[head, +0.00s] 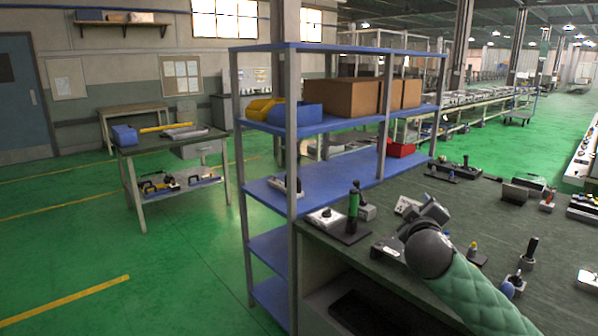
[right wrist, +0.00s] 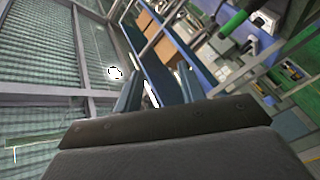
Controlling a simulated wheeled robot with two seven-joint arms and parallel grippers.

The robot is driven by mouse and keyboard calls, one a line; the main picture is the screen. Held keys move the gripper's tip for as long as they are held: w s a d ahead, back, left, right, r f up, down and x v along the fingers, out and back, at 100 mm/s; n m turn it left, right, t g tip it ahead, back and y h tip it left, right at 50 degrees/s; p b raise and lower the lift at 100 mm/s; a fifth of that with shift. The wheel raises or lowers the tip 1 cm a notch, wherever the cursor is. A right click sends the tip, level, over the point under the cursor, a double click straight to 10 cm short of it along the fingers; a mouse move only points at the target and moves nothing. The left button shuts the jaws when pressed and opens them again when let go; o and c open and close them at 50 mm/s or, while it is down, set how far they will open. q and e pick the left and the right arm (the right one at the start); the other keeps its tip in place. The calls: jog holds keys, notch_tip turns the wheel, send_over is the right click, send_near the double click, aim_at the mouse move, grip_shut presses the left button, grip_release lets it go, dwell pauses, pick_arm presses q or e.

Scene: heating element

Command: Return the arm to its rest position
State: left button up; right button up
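My right arm reaches in from the lower right of the head view, with a green padded forearm and a dark round wrist. Its gripper (head: 431,212) is above the near left part of the dark workbench (head: 455,218), close to several small devices. In the right wrist view, the two fingers of the right gripper (right wrist: 157,78) stand apart with a gap between them. No held object can be made out there. The wrist view is tilted, with the blue shelving (right wrist: 178,40) beyond the fingers. My left gripper is in neither view.
A blue shelf unit (head: 290,48) with cardboard boxes (head: 342,98) and bins stands against the bench's left end. A green-handled tool (head: 353,212) stands upright on the bench near my gripper. Several small devices cover the bench's right part. Green floor is free at left.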

jog(key=s+a+f+m+g+y, duration=0.1)
jog(key=s+a+f+g+y, duration=0.15)
jog(key=s+f, duration=0.5)
jog(key=s+a+f+m+g+y, duration=0.1)
jog(key=s+a+f+g, duration=0.25)
jog(key=f, duration=0.75)
jog(key=s+a+f+m+g+y, duration=0.1)
jog(key=s+a+f+g+y, duration=0.2)
jog(key=s+f, duration=0.5)
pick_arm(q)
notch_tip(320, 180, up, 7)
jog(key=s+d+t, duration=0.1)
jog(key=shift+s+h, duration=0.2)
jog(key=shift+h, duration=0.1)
pick_arm(e)
jog(key=s+a+f+m+g, duration=0.1)
jog(key=s+a+f+g, duration=0.2)
jog(key=s+f, duration=0.7)
jog(key=s+a+f+m+g, duration=0.1)
jog(key=s+a+f+g, duration=0.2)
jog(key=s+f, duration=0.8)
jog(key=s, duration=0.5)
jog(key=shift+s+f, duration=0.15)
jog(key=shift+f, duration=0.05)
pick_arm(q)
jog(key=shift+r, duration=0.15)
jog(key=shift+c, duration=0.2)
